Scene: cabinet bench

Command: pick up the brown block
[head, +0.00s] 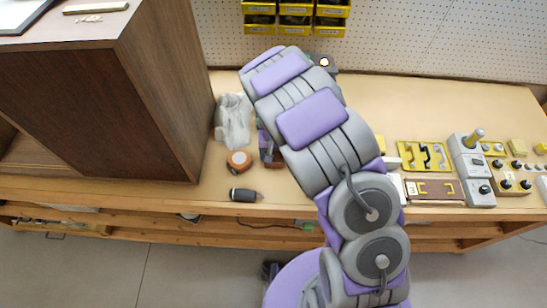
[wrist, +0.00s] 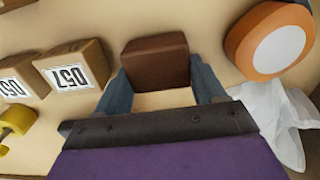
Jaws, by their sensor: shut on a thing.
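The brown block (wrist: 156,62) is between the two blue-grey fingers of my gripper (wrist: 160,76) in the wrist view. The fingers are shut on its sides, and its far part sticks out beyond them. Bare bench shows between the block and the palm. In the head view my arm covers most of my gripper. A small dark reddish-brown patch, likely the block (head: 272,159), shows at the arm's left edge. I cannot tell whether the block touches the bench.
An orange-and-white roll (wrist: 279,48) lies close to the right of the block, with a crumpled clear bag (head: 234,121) behind it. Two cardboard boxes (wrist: 75,66) marked 057 stand left in the wrist view. A dark wooden cabinet (head: 160,90) stands left.

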